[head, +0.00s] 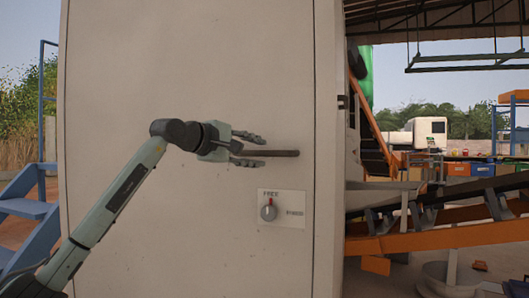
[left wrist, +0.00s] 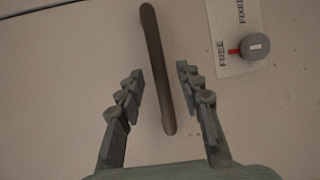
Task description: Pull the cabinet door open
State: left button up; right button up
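The cabinet door (head: 190,60) is a large pale panel that looks shut in the head view. Its handle (head: 282,153) is a brown horizontal bar near the door's right edge. My left gripper (head: 262,146) is open at the handle's left part. In the left wrist view, the handle (left wrist: 152,60) runs between the two spread fingers (left wrist: 160,88), with a gap on each side. Below the handle is a plate with a grey knob (head: 269,212) whose red mark points to FREE; the knob also shows in the left wrist view (left wrist: 256,46). My right gripper is not in view.
Blue steps (head: 30,210) stand at the left of the cabinet. At the right, a conveyor with an orange frame (head: 440,238) runs close to the cabinet's side. The door face around the handle is clear apart from the knob plate.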

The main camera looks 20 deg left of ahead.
aim_at(260, 153)
pick_arm(q)
jog(key=shift+x, duration=1.55)
jog(key=shift+c, duration=0.6)
grip_shut()
